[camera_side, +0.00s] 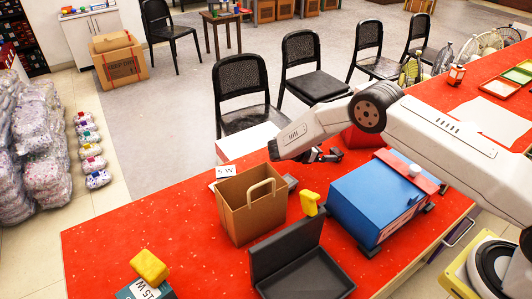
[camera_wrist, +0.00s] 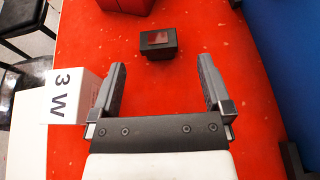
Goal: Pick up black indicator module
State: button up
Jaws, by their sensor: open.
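The black indicator module (camera_wrist: 158,43) is a small dark box with a reddish window on its top. In the wrist view it sits on the red tabletop, just beyond my fingertips and roughly centred between them. My gripper (camera_wrist: 161,66) is open, with nothing between its fingers. In the side view my gripper (camera_side: 326,156) is low over the table, behind the paper bag and left of the blue box. I cannot make out the module clearly there.
A white box marked 3 W (camera_wrist: 75,97) stands left of my gripper. A blue box (camera_side: 375,198) is on the other side. A brown paper bag (camera_side: 252,204), a black open case (camera_side: 300,262) and a yellow item (camera_side: 309,202) are nearer the side camera.

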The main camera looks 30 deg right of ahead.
aim_at(339, 150)
jog(key=shift+x, duration=1.25)
jog(key=shift+d, duration=0.1)
jog(key=shift+w+x, duration=0.2)
jog(key=shift+x, duration=2.35)
jog(key=shift+f, duration=0.1)
jog(key=c, duration=1.2)
